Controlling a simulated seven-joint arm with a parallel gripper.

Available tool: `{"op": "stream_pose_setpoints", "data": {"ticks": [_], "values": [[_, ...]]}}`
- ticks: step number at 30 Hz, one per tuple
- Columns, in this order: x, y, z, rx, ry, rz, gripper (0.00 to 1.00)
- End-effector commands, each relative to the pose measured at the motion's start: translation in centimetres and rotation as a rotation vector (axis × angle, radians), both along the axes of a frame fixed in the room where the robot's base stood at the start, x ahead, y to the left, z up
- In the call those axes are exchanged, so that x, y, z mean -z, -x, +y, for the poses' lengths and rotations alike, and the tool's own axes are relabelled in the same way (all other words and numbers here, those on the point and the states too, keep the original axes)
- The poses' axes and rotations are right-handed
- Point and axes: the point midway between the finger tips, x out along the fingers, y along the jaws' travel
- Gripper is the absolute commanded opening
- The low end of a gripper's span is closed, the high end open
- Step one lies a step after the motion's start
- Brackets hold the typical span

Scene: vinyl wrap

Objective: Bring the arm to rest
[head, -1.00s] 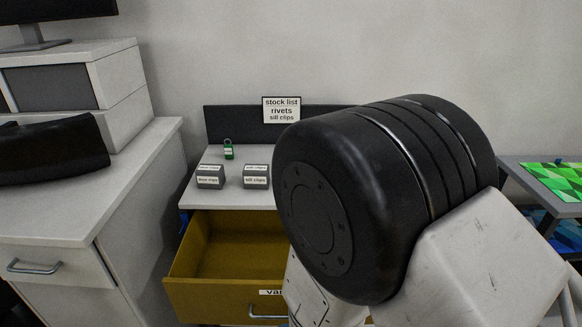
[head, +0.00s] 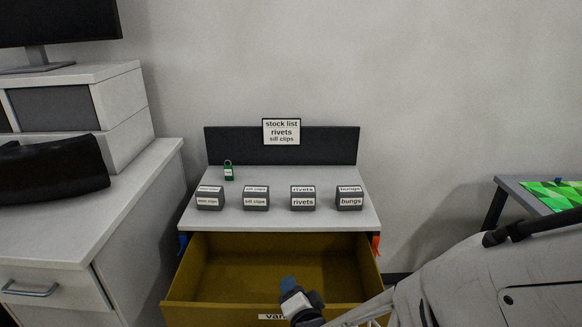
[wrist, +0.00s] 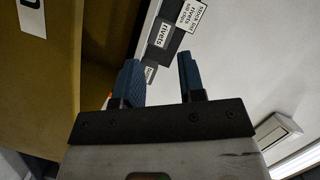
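My gripper (head: 290,285) is in front of and above the open drawer in the head view, its blue tip showing at the bottom centre. In the wrist view my gripper (wrist: 159,68) has its two blue fingers clearly apart, with nothing held between them. My arm comes in from the lower right. The mustard-coloured drawer (head: 215,275) is pulled out, and its visible inside looks empty. My gripper hides part of its front and label.
On the worktop (head: 270,222) stand grey boxes: one with an unclear label (head: 209,200), sill clips (head: 256,199), rivets (head: 303,199) and bungs (head: 349,199). A green tag (head: 229,172) and stock list sign (head: 281,131) are behind. A side table (head: 515,187) is right.

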Motion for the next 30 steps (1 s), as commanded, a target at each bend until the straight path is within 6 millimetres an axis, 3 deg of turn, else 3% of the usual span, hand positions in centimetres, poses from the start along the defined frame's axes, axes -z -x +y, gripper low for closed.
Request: {"op": "stream_pose_setpoints", "data": {"ticks": [8, 15, 23, 30], "values": [[-3.3, -1.1, -2.7, -0.011, 0.211, 0.157, 0.37], [-5.9, -0.4, -5.5, -0.05, 0.388, 0.301, 0.37], [-9.0, 1.7, -8.8, -0.12, 0.564, 0.46, 0.37], [-11.9, 5.0, -11.9, -0.206, 0.709, 0.611, 0.37]]}}
